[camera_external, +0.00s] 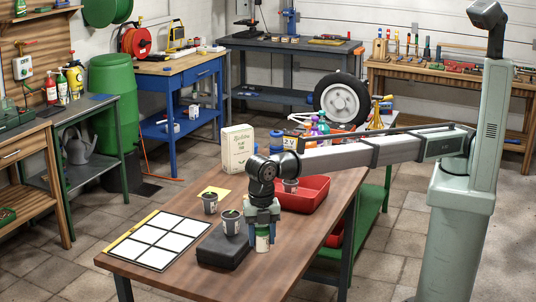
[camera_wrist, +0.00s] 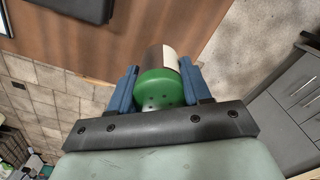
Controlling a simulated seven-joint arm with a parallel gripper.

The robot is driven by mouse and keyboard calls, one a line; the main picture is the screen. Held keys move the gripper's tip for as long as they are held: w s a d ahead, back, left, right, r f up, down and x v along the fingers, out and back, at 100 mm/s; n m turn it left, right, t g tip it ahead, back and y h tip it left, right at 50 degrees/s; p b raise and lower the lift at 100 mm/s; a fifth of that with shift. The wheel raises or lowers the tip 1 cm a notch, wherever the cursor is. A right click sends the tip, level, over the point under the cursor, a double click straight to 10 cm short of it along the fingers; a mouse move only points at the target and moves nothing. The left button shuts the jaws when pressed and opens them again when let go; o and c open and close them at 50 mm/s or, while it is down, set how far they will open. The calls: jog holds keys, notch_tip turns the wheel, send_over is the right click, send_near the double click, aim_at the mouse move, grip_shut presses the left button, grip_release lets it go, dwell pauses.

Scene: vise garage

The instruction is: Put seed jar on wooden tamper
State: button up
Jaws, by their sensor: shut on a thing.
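The seed jar, a small pale jar (camera_external: 262,244) with a green lid, is between the fingers of my gripper (camera_external: 263,222), which points down near the table's front right part. In the wrist view the jar's green lid (camera_wrist: 160,88) faces the camera, and the blue fingers of my gripper (camera_wrist: 157,85) are shut on its two sides. I cannot tell whether the jar's base touches the table. I cannot make out a wooden tamper in either view.
Left of my gripper is a dark block (camera_external: 222,251), with a potted cup (camera_external: 231,223) by it. A white-celled tray (camera_external: 158,239), another cup (camera_external: 210,204), a seed carton (camera_external: 237,150) and a red bin (camera_external: 304,198) share the wooden table (camera_external: 310,238). The table's right edge is close.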

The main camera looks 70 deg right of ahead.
jog(key=w+d+r, duration=0.3)
jog(key=w+d, duration=0.4)
jog(key=d, duration=0.4)
jog(key=w+d+r, duration=0.2)
jog(key=w+d, duration=0.4)
jog(key=d, duration=0.4)
jog(key=w+d+r, duration=0.3)
jog(key=w+d, duration=0.4)
jog(key=d, duration=0.4)
send_over(247, 196)
jog(key=shift+d+f, duration=0.2)
jog(key=shift+f, duration=4.45)
jog(key=o, duration=1.1)
jog(key=shift+f, duration=0.15)
jog(key=shift+c, duration=0.2)
notch_tip(247, 196, up, 12)
jog(key=shift+r, duration=0.2)
